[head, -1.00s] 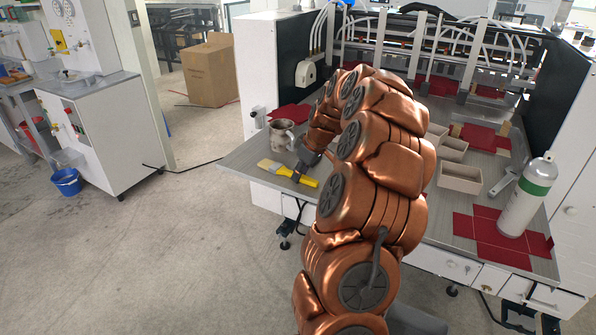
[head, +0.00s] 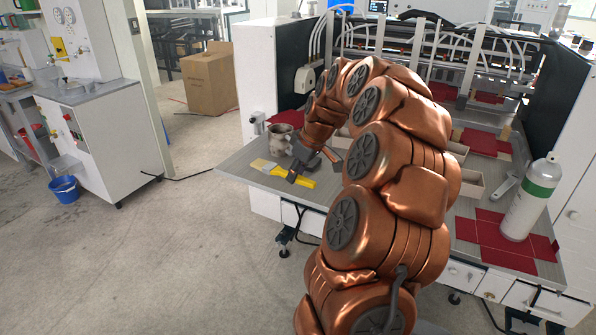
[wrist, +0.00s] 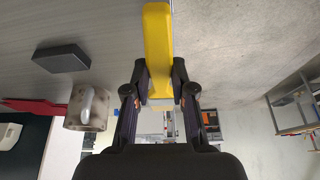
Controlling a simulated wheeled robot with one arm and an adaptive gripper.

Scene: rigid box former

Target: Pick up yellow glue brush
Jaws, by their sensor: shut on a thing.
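My gripper hides the middle of the brush in the head view. I cannot tell whether the brush is touching the bench or slightly above it.
A stained mug (head: 280,139) stands just behind the brush; it also shows in the wrist view (wrist: 88,107), near a dark block (wrist: 61,56). A spray can (head: 532,200) and red box blanks (head: 490,234) lie to the right. The bench (head: 238,167) is bare left of the brush.

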